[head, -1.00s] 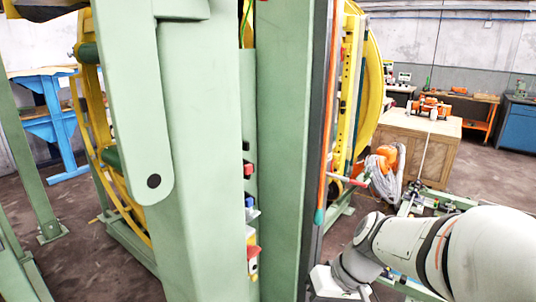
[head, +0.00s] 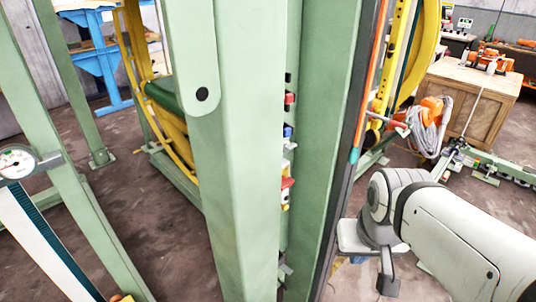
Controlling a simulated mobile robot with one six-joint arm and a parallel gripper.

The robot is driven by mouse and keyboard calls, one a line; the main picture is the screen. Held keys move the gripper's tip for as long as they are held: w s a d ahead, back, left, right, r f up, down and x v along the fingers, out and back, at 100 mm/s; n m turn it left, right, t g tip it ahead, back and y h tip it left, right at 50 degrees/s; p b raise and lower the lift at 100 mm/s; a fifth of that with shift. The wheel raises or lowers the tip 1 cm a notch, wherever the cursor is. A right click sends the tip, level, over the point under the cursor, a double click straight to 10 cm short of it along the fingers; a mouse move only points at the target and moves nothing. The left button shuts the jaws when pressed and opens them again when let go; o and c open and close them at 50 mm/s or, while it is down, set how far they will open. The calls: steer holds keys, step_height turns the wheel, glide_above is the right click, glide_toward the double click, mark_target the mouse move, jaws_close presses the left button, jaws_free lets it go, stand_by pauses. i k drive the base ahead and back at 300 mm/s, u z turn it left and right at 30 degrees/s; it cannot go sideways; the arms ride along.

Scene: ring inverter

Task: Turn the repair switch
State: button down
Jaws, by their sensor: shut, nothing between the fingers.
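Several small controls sit in the narrow gap between two green columns in the head view. A small grey piece (head: 285,268) low in the gap is too unclear to name.
The front green column (head: 235,180) and right green column (head: 328,130) stand close together. An orange and teal rod (head: 368,90) runs beside the right one. A wooden crate (head: 465,110) stands at the back right. A gauge (head: 15,163) is at the left.

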mark_target(286, 183)
steer(key=u, duration=2.2)
steer(key=k, duration=0.95)
steer(key=z, duration=1.15)
steer(key=i, duration=1)
steer(key=u, duration=0.05)
